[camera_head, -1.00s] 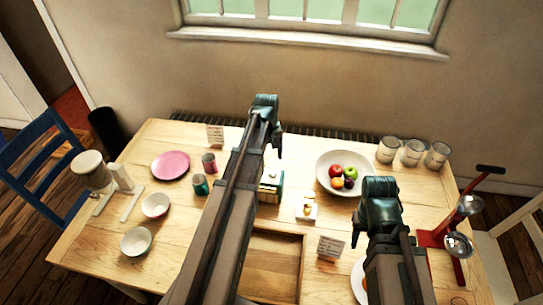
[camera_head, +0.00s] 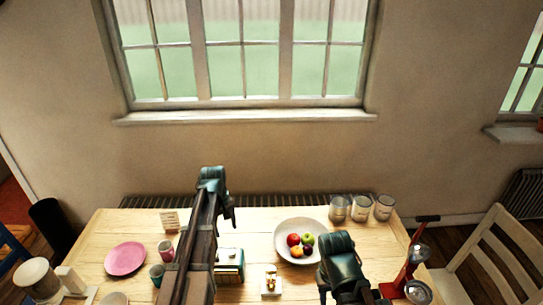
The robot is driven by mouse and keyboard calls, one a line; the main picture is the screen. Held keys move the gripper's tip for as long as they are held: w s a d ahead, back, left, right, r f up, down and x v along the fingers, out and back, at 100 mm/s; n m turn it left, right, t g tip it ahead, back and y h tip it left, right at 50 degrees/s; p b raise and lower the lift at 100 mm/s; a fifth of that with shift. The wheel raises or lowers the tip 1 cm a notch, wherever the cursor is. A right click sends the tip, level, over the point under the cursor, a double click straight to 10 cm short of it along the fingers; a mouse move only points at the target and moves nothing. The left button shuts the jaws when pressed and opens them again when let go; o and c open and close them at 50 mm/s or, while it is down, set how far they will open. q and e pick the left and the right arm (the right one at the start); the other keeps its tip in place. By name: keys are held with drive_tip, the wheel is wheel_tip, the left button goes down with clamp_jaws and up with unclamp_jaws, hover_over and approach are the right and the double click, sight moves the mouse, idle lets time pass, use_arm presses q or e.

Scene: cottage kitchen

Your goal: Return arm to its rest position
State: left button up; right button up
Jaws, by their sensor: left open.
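My left arm reaches up over the middle of the table. Its gripper (camera_head: 229,217) points down past the back part of the table, open, with nothing seen in it. My right arm comes in at the bottom, right of centre. Its gripper (camera_head: 324,288) hangs just below the fruit bowl in the picture, and its jaws are too dark and covered to read.
On the wooden table (camera_head: 195,222) are a pink plate (camera_head: 125,258), a fruit bowl (camera_head: 287,228), several cans and a red-based scale (camera_head: 404,276). A small box (camera_head: 232,257) sits beside my left arm. A white chair (camera_head: 490,262) stands at right.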

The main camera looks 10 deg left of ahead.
use_arm(q)
drive_tip(key=s+d+f+m+b, duration=0.3)
drive_tip(key=s+d+m, duration=0.3)
drive_tip(key=s+d, duration=0.3)
drive_tip(key=s+d+f+m+y+b, duration=0.1)
drive_tip(key=s+d+f+m+b, duration=0.2)
drive_tip(key=s+d+m, duration=0.4)
drive_tip(key=s+d, duration=0.2)
drive_tip(key=d, duration=0.6)
drive_tip(key=shift+s+d+g+y, duration=0.3)
drive_tip(key=shift+s+d, duration=0.1)
drive_tip(key=shift+a, duration=0.1)
